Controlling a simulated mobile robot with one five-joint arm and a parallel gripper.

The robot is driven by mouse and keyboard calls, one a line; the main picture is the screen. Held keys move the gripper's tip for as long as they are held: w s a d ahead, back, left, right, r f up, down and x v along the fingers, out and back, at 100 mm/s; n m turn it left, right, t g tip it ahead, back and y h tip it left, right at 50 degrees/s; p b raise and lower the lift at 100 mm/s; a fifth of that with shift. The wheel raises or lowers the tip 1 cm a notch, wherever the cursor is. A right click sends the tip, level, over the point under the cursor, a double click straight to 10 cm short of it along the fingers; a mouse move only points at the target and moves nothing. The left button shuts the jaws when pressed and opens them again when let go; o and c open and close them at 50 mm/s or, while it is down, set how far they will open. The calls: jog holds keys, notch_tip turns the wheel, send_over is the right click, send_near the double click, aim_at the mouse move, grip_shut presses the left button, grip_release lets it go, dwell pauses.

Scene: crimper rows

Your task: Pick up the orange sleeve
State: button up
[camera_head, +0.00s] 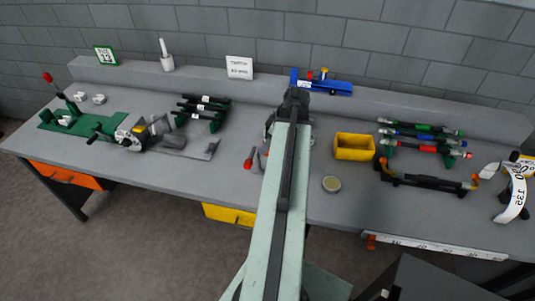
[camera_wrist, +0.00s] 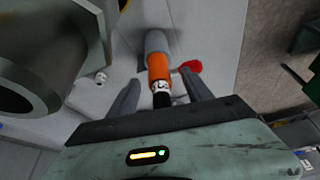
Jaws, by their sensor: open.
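The orange sleeve (camera_wrist: 160,66) shows in the wrist view as an orange band. A grey cylindrical part (camera_wrist: 157,41) adjoins its far end, and a dark piece with white print (camera_wrist: 161,90) lies at its near end. My gripper (camera_wrist: 159,76) is open, with one grey finger on each side of the sleeve in the picture. Gaps show beside the sleeve; I cannot tell the height between fingers and sleeve. In the head view my arm reaches over the middle of the bench, and I cannot make out the sleeve there.
A red-tipped part (camera_wrist: 191,67) is close to the right finger. A large dark round part (camera_wrist: 40,70) fills the wrist view's left side.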

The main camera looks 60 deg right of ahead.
jog(key=shift+r, duration=0.1)
grip_shut()
notch_tip(320, 180, up, 16)
jog(key=p, duration=1.6)
jog(key=shift+r+p, duration=0.25)
jog(key=shift+p, duration=0.05)
